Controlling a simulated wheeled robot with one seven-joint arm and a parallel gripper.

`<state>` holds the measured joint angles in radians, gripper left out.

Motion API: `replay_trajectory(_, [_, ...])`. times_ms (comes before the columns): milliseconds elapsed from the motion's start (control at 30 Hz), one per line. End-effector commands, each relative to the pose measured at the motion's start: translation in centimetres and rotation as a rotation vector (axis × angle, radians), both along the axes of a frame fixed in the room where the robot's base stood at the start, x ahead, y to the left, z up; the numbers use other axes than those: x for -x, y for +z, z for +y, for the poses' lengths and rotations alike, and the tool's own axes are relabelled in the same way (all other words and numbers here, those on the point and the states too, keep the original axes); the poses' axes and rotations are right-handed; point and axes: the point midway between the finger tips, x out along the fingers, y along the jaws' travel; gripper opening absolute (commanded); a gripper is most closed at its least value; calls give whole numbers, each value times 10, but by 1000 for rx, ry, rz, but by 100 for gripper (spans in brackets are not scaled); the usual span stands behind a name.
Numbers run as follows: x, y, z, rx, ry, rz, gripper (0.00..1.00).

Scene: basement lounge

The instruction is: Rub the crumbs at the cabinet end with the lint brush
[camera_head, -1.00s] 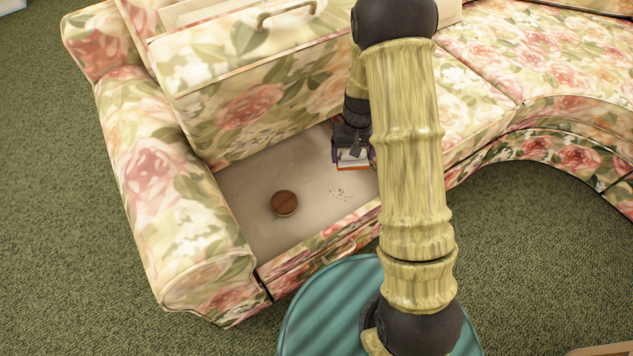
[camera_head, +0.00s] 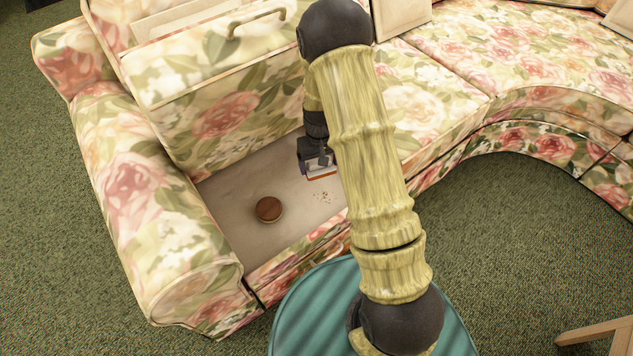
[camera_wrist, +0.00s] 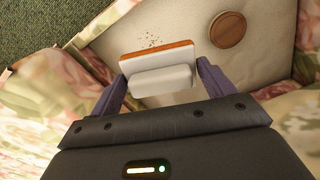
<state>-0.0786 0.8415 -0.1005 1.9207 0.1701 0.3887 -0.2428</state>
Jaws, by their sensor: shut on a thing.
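My gripper (camera_head: 318,163) is shut on the lint brush (camera_head: 321,177), a white block with an orange edge. In the wrist view the brush (camera_wrist: 158,68) sits between the two purple-grey fingers. The crumbs (camera_head: 323,197) are a small patch of dark specks on the pale floor of the open compartment under the raised sofa seat. The brush is just behind the crumbs in the head view. In the wrist view the crumbs (camera_wrist: 152,41) show just beyond the orange edge. I cannot tell whether the brush touches the floor.
A round brown disc (camera_head: 269,209) lies on the compartment floor, left of the crumbs. The raised floral seat (camera_head: 225,85) stands behind, and the floral armrest (camera_head: 160,200) bounds the left. A teal round surface (camera_head: 300,320) is in front. Bare floor lies around the crumbs.

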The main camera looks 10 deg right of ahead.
Motion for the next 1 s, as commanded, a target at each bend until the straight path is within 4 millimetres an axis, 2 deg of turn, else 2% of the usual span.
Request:
replay_trajectory(33, [-3, -18, 0, 2, 36, 6, 63])
replay_trajectory(200, [-12, -75, 1, 0, 173, 8, 63])
replay_trajectory(300, [-14, -102, 3, -5, 240, 5, 63])
replay_trajectory(400, [-15, -119, 5, -10, 281, 2, 63])
replay_trajectory(833, [-15, -125, 5, -11, 296, 0, 63])
replay_trajectory(1000, [-15, -135, 6, -11, 298, 0, 63])
